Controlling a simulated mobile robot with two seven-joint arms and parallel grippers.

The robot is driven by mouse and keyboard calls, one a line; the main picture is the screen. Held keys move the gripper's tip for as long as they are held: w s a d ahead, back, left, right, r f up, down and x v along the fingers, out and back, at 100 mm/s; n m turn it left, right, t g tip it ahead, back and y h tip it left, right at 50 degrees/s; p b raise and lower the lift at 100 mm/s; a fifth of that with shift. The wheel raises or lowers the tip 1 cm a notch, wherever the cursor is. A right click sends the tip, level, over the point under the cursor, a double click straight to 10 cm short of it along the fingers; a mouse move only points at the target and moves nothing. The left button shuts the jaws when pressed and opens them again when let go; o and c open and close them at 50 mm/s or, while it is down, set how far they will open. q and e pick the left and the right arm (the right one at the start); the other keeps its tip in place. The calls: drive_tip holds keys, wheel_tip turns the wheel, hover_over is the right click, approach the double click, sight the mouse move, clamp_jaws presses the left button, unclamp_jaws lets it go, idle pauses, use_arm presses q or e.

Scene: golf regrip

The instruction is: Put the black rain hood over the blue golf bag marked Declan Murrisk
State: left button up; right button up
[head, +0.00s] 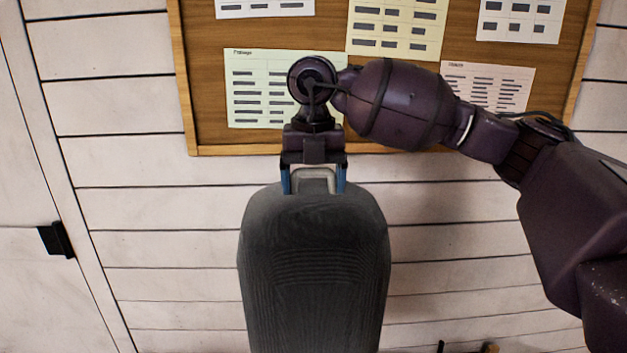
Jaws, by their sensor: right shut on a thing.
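My right gripper (314,180) comes in from the right and points down, left of the picture's middle. Its blue fingers are shut on the light grey handle at the top of the black rain hood (315,262). The hood hangs upright below the gripper, dark grey-black with a rounded top. Its lower end runs out of the bottom of the view. The blue golf bag does not show, so I cannot tell how the hood stands to it. My left gripper is not in view.
A notice board (212,140) with several paper sheets hangs on the white plank wall (150,160) behind my right arm. A door with a black latch (56,240) is at the left. Small, unclear objects (488,348) show at the bottom edge, right of the hood.

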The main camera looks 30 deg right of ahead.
wheel_tip(320, 180, down, 2)
drive_tip(key=shift+f+b, duration=0.1)
drive_tip(key=shift+b, duration=0.55)
wheel_tip(320, 180, down, 22)
drive_tip(key=b, duration=1)
drive_tip(key=shift+r, duration=0.25)
idle(0.6)
drive_tip(key=shift+f, duration=0.15)
